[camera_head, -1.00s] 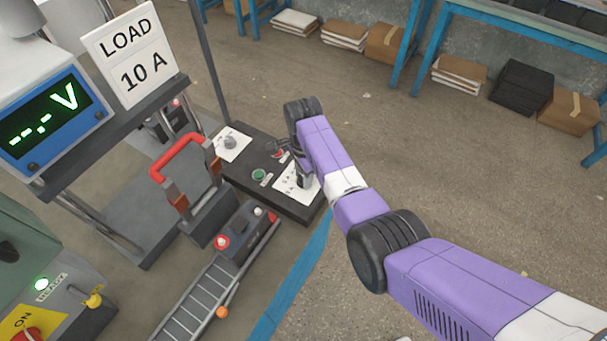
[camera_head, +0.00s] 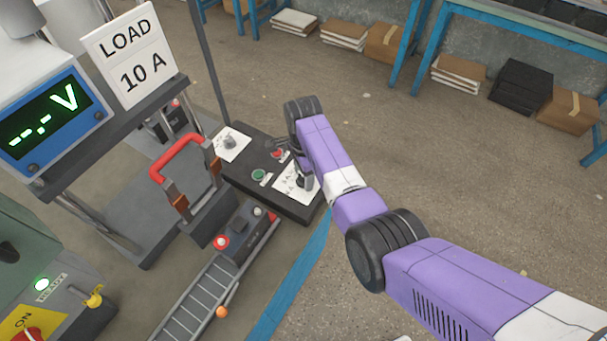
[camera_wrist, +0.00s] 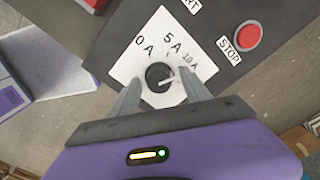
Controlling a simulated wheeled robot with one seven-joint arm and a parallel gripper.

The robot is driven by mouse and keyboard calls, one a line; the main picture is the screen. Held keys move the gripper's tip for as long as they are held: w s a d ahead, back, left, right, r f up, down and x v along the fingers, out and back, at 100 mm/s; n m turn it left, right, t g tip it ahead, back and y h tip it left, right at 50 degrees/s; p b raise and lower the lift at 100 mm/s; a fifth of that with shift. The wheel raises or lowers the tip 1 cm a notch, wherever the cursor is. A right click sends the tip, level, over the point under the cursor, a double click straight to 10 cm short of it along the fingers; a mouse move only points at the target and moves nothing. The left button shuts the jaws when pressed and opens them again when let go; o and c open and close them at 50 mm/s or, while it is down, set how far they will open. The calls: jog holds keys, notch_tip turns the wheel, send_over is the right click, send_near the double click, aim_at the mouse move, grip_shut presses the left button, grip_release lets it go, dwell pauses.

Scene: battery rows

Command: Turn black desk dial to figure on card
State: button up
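The black dial (camera_wrist: 157,74) sits on a white plate (camera_wrist: 126,62) marked 0 A, 5 A and 10 A in the wrist view. Its pale pointer points right, on the 10 A side, a little below that label. My gripper (camera_wrist: 162,84) is open, with one finger on each side of the dial. Small gaps seem to show between fingers and dial; contact is not clear. In the head view the card (camera_head: 125,54) reads LOAD 10 A. My arm and gripper partly hide the dial's plate (camera_head: 291,192) there.
The dark control box (camera_head: 237,181) also carries a green button (camera_head: 259,175) and a red STOP button (camera_wrist: 248,36). A red-handled frame (camera_head: 178,158) stands left of it. A meter (camera_head: 45,120) shows dashes and V. Open floor lies to the right.

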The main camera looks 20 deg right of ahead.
jog(key=shift+r, duration=3.9)
